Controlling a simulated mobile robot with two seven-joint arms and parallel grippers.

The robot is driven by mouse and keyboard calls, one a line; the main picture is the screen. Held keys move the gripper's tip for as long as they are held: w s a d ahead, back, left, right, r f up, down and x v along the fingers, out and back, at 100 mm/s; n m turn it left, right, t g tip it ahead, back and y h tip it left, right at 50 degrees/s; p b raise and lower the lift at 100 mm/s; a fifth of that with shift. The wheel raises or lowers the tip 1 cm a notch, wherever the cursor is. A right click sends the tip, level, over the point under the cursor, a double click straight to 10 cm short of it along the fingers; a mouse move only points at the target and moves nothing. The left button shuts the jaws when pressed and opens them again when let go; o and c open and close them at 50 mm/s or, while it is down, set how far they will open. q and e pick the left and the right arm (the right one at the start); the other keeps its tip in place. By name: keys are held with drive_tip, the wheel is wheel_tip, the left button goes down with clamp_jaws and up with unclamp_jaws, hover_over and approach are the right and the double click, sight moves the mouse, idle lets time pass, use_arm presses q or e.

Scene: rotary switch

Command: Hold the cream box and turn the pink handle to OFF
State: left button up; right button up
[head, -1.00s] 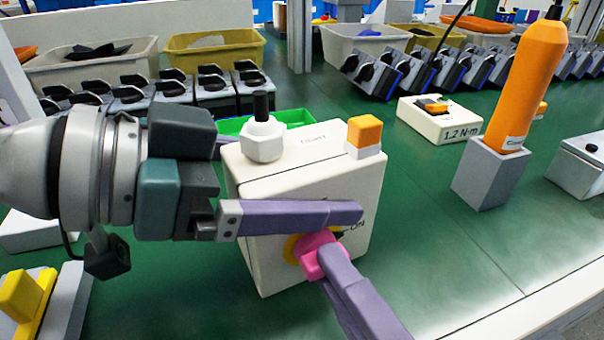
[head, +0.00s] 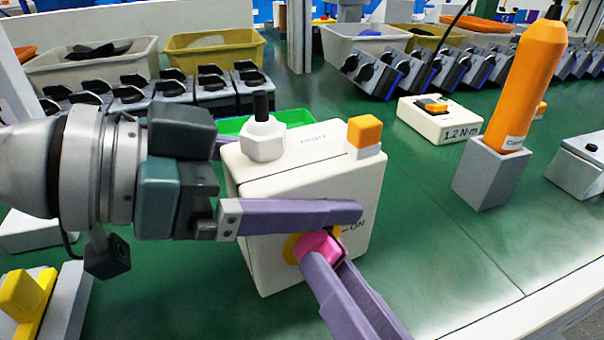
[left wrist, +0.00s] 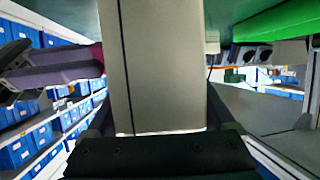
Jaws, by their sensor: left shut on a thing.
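The cream box (head: 310,185) stands in the middle of the head view, and its side fills the middle of the left wrist view (left wrist: 160,70). My left gripper (head: 290,190) is shut on it, one purple finger across the front face and the other mostly hidden behind. The pink handle (head: 319,246) sits on a yellow ring low on the front face, near the ON mark; other lettering there is covered. My right gripper (head: 332,262) comes from below with its fingertips at the handle. Its fingers show slightly apart; whether they grip it is unclear.
On top of the box are a white nut with a black post (head: 263,138) and an orange block (head: 364,133). A green tray (head: 290,118) lies behind. An orange tool (head: 530,85) stands in a grey holder at right.

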drive_tip(key=shift+o, duration=1.4)
drive_tip(key=shift+v, duration=2.45)
drive_tip(key=v, duration=0.4)
drive_tip(key=shift+c, duration=0.2)
drive_tip(key=shift+x, duration=4.55)
drive_tip(key=shift+c, duration=0.3)
clamp_jaws()
